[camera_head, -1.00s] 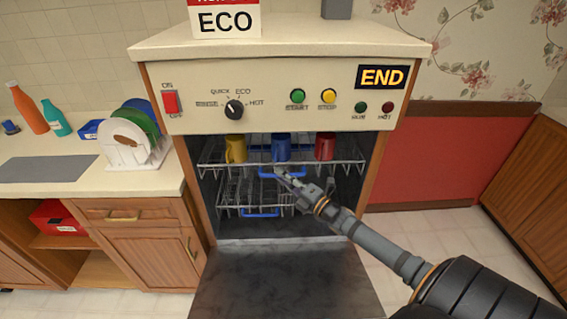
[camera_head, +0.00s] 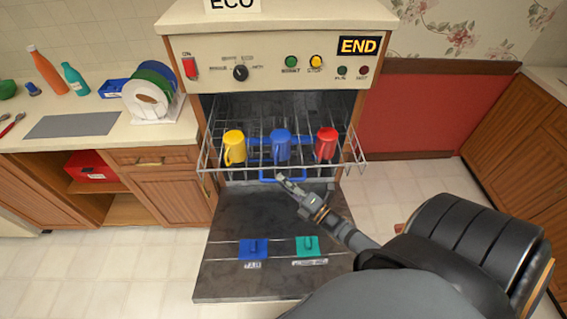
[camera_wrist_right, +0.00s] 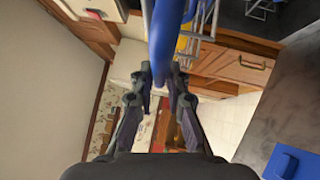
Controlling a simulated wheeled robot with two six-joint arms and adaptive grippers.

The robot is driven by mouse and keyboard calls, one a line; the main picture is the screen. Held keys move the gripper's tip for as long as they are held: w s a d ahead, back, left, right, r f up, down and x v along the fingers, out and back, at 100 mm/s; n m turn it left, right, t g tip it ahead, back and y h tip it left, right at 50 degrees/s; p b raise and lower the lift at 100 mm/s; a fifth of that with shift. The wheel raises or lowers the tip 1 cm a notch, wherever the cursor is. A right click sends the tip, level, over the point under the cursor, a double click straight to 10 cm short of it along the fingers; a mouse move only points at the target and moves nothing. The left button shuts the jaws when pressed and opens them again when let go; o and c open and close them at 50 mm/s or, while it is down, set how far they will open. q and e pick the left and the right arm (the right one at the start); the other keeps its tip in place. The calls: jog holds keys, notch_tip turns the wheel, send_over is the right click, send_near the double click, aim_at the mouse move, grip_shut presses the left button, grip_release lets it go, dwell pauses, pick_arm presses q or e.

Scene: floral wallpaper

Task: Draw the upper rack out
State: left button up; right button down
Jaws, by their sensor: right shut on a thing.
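The wire upper rack (camera_head: 212,166) is drawn forward out of the dishwasher, its front over the open door. In the right wrist view the gripper (camera_wrist_right: 160,78) is shut on the blue handle bar (camera_wrist_right: 163,35). The lower rack is mostly hidden under the upper one. My left gripper is not in view.
A counter with a plate rack (camera_head: 152,95) and bottles is at left. The floor right of the door is clear.

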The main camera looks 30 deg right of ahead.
jog(key=shift+s+a+p, duration=0.35)
jog(key=shift+s+a, duration=0.25)
jog(key=shift+s, duration=0.35)
jog(key=shift+s+a, duration=0.35)
jog(key=shift+s, duration=0.2)
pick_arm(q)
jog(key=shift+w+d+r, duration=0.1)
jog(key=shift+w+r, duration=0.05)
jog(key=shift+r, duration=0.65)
pick_arm(e)
jog(key=c, duration=1.3)
grip_release()
jog(key=shift+c, duration=0.2)
jog(key=v, duration=1.2)
